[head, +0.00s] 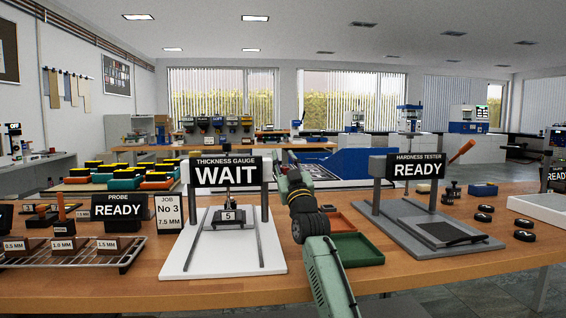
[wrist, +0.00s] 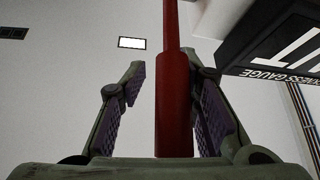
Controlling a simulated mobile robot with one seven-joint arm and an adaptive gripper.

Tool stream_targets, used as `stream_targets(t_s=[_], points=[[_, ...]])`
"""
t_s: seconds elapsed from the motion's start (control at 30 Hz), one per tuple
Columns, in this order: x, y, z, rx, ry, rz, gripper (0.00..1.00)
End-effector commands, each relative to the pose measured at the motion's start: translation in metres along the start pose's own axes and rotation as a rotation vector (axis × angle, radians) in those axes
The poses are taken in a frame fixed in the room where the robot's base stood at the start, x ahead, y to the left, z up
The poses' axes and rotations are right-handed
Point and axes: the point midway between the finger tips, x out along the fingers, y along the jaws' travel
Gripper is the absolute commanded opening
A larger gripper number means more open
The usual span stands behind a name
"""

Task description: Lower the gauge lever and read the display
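The thickness gauge (head: 266,170) stands on a white base, and its display (head: 224,174) reads WAIT. A small block marked 5 (head: 228,216) sits under the gauge's probe. A red lever handle (wrist: 175,90) runs up between the fingers of my gripper (wrist: 165,68) in the wrist view. The fingers are apart, with a visible gap on the left of the handle; on the right, the finger is close and contact cannot be told. In the head view my arm reaches to the right side of the gauge, and the lever cannot be made out there.
The hardness tester (head: 414,170) reads READY and stands to the right. A green tray (head: 356,250) lies between the two presses. A probe sign (head: 118,208) reads READY beside a rack (head: 70,256) of samples on the left. A card (head: 168,214) says No 3, 7.5 MM.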

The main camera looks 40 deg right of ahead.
Motion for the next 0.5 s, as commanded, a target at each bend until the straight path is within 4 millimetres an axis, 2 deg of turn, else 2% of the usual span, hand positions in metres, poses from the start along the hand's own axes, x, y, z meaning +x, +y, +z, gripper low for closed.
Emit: stream_targets(t_s=[0.1,0.5], points=[[0.0,-0.0011,0.0008,0.001,-0.001,-0.001,0.37],[-0.0051,-0.0057,0.0032,0.004,-0.004,-0.008,0.37]])
